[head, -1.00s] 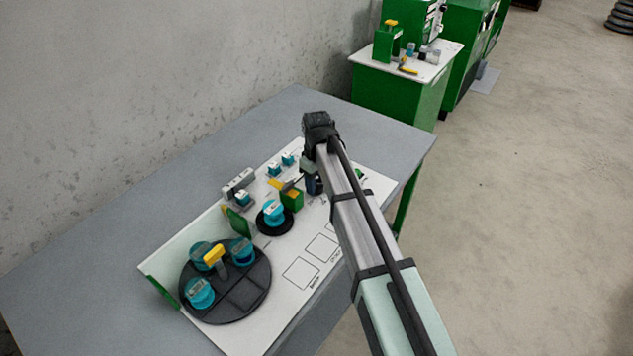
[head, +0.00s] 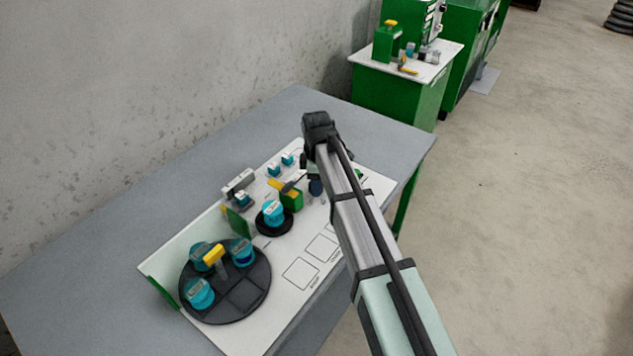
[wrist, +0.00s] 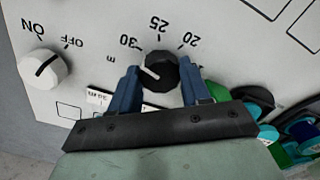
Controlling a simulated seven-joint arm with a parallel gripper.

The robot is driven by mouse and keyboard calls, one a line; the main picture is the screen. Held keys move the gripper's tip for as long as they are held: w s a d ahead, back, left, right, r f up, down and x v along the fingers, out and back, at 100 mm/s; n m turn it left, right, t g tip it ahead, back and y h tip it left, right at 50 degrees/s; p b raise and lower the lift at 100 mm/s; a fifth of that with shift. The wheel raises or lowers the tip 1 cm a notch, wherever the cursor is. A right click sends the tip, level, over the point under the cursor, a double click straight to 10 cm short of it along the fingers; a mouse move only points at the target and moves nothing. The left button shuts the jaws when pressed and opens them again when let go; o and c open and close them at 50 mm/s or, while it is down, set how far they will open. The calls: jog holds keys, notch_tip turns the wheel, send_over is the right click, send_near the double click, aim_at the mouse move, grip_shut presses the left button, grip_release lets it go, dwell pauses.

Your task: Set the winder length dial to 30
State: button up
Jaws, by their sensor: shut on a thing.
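The length dial (wrist: 161,66) is a round black knob with a white pointer line, on a white panel (wrist: 90,60) in the wrist view. Printed marks 20, 25 and 30 run around its upper side, with an "m" at its left. The pointer faces left, on the 30 side of the dial; its exact alignment with 30 is hard to tell. My gripper (wrist: 160,77) is shut on the dial, with one blue finger on each side. In the head view my arm hides the dial, and only part of my gripper (head: 316,186) shows.
A white ON/OFF knob (wrist: 43,69) is left of the dial in the wrist view. In the head view, a black turntable (head: 246,298) with teal spools and a smaller black disc (head: 266,229) with a spool stand on the board. Grey table (head: 130,210) is clear along the wall.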

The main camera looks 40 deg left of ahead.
dwell(0.3)
jog(key=o, duration=1.1)
jog(key=shift+c, duration=0.2)
notch_tip(320, 180, up, 14)
jog(key=shift+f, duration=0.1)
dwell(0.4)
